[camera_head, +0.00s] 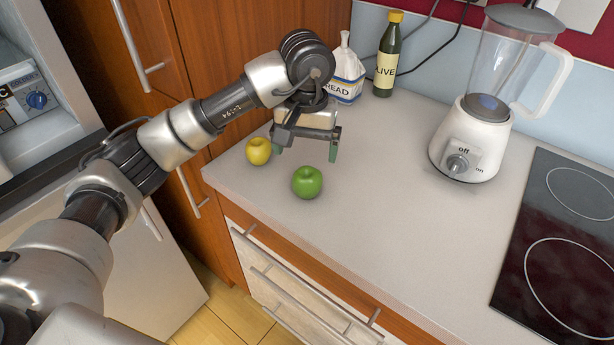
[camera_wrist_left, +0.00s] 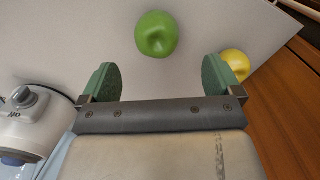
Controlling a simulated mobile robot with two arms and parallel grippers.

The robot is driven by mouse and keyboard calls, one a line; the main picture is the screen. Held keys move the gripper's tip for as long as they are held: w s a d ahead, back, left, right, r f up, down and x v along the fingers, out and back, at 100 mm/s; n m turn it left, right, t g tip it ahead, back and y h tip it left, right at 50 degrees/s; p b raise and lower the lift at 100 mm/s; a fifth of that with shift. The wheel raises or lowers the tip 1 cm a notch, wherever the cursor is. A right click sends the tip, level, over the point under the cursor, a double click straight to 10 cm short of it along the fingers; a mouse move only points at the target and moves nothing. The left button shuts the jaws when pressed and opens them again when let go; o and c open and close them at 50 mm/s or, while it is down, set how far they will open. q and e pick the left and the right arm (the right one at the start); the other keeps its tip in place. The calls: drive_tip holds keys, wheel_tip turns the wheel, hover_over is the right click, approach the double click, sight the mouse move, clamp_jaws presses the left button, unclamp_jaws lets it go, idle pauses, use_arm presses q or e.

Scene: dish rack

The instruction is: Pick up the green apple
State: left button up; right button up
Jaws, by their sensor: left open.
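The green apple (camera_head: 307,182) sits on the light grey counter near its front left edge. In the left wrist view the green apple (camera_wrist_left: 156,34) lies just beyond the gap between my fingertips. My left gripper (camera_head: 306,151) is open and empty, above the counter and behind the green apple; its green-padded fingers also show in the left wrist view (camera_wrist_left: 164,78). It does not touch the apple. My right gripper is in neither view.
A yellow apple (camera_head: 258,151) sits left of the green one, close to the counter (camera_head: 375,205) edge. A bread bag (camera_head: 346,75) and an olive oil bottle (camera_head: 387,58) stand behind the gripper. A blender (camera_head: 468,140) and a black cooktop (camera_head: 560,235) are to the right.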

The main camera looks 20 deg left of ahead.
sight(307, 172)
use_arm(q)
wheel_tip(307, 172, down, 4)
drive_tip(key=shift+f, duration=0.15)
wheel_tip(307, 172, down, 4)
drive_tip(key=shift+s+d+f+p, duration=0.1)
drive_tip(key=shift+d+f+p, duration=0.05)
drive_tip(key=shift+p, duration=0.8)
drive_tip(key=shift+f, duration=0.45)
drive_tip(key=c, duration=1)
drive_tip(key=shift+r, duration=0.15)
drive_tip(key=shift+c, duration=0.2)
